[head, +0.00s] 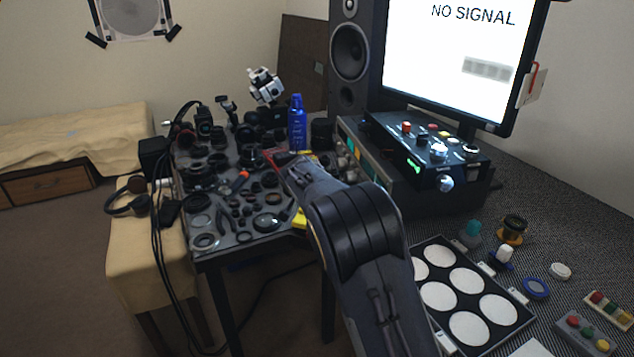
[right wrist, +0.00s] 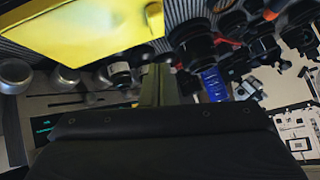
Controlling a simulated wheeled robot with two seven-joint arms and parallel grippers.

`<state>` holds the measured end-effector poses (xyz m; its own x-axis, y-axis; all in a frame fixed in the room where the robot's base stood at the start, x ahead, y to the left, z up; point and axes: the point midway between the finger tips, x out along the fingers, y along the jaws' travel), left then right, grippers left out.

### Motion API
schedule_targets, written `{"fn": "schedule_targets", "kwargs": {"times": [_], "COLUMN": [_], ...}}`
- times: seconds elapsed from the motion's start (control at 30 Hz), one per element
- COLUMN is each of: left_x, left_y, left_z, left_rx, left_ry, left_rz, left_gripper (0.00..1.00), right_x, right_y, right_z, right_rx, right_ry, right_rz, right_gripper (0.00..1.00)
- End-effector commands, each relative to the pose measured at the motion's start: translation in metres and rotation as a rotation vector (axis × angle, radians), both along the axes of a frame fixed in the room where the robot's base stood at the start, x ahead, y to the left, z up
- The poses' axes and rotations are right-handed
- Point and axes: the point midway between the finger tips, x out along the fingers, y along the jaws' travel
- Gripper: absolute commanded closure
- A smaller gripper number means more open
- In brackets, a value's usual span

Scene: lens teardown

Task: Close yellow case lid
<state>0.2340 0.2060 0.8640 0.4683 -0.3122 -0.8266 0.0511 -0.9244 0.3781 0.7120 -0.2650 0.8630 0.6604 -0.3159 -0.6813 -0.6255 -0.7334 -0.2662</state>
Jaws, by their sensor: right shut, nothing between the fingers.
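The yellow case (head: 300,219) is mostly hidden behind my right arm in the head view; only small yellow bits show at the table's right edge. In the right wrist view a broad yellow panel of the case (right wrist: 85,35) fills the upper left, close to the camera. I cannot tell how far the lid is open. My right gripper (right wrist: 154,82) is shut and empty, its fingers pointing up the picture beside the panel's right corner. Whether they touch it I cannot tell. In the head view my arm hides the fingers. My left gripper is out of view.
The dark table (head: 230,243) is crowded with lenses and tools. A blue bottle (head: 297,123) stands at its back and shows in the right wrist view (right wrist: 213,84). A control box (head: 425,140) and monitor (head: 455,60) stand right. A tray of white discs (head: 470,290) lies lower right.

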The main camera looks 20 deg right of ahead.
Motion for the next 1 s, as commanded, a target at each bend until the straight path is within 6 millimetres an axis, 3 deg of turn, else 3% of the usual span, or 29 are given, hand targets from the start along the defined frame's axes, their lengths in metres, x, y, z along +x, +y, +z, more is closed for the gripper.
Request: {"fn": "schedule_targets", "kwargs": {"times": [0.23,0.4,1.0], "left_x": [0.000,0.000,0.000], "left_y": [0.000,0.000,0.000], "left_z": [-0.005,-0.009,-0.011], "left_rx": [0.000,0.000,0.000], "left_ry": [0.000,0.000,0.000], "left_rz": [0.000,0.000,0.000], "left_gripper": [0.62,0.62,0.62], "right_x": [0.007,0.008,0.009], "right_y": [0.008,0.009,0.011], "right_z": [-0.025,-0.035,-0.044], "right_rx": [-0.130,-0.131,-0.126], "right_ry": [0.110,0.112,0.112], "right_rz": [0.000,-0.001,-0.001], "right_gripper": [1.00,1.00,1.00]}}
